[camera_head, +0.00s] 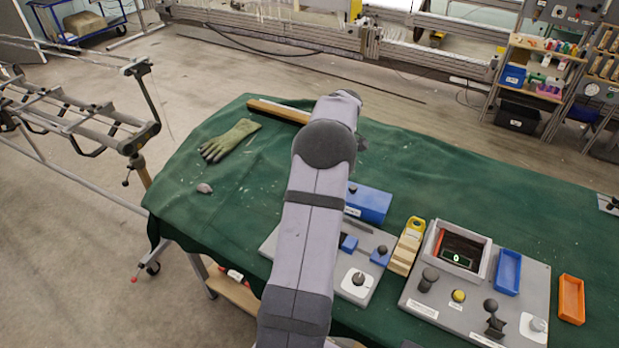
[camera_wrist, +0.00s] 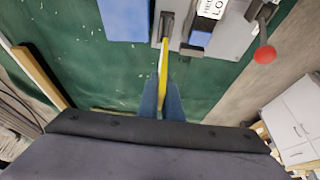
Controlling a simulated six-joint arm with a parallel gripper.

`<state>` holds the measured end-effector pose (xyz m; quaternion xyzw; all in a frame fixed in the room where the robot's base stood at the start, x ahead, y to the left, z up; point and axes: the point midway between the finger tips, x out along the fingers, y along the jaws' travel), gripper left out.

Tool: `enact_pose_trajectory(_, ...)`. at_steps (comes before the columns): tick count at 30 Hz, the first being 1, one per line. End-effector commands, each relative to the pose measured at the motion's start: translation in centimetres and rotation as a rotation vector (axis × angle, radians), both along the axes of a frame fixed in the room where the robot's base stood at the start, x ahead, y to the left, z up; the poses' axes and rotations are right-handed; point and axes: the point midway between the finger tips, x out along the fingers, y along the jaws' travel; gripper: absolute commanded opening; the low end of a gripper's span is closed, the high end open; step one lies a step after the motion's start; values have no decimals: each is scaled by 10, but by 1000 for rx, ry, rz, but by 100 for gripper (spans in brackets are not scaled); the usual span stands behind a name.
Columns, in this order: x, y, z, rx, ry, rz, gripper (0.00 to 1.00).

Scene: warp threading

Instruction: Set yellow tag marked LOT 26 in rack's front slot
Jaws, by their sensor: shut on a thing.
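My gripper (camera_wrist: 162,95) shows in the wrist view, its blue-grey fingers shut on a thin yellow tag (camera_wrist: 163,62) seen almost edge-on. No marking on the tag can be read from here. The tag points away from the fingers, and its far end overlaps a dark grey slotted piece (camera_wrist: 167,24), which appears to be part of the rack. I cannot tell whether the tag is in a slot or only in front of it. In the head view my own arm hides the gripper, the tag and most of that spot.
A blue block (camera_head: 368,203) stands beside the grey base plate (camera_head: 383,268) with its knobs. A yellow-topped holder (camera_head: 408,247), a second panel with an open box (camera_head: 462,250), a blue tray (camera_head: 507,271) and an orange tray (camera_head: 571,299) are to the right. A glove (camera_head: 230,140) lies at left.

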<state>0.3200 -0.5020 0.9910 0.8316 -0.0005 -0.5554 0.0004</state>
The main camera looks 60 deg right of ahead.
Motion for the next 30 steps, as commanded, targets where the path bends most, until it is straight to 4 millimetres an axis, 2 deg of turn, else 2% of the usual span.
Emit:
enact_pose_trajectory(8,-5,1,2,3,1,-38,0)
enact_pose_trajectory(14,-24,1,-1,2,2,-190,0)
enact_pose_trajectory(17,-41,1,-5,4,2,-330,0)
enact_pose_trajectory(24,-94,4,-15,1,2,-791,0)
enact_pose_trajectory(30,-126,6,-20,-1,2,-1073,0)
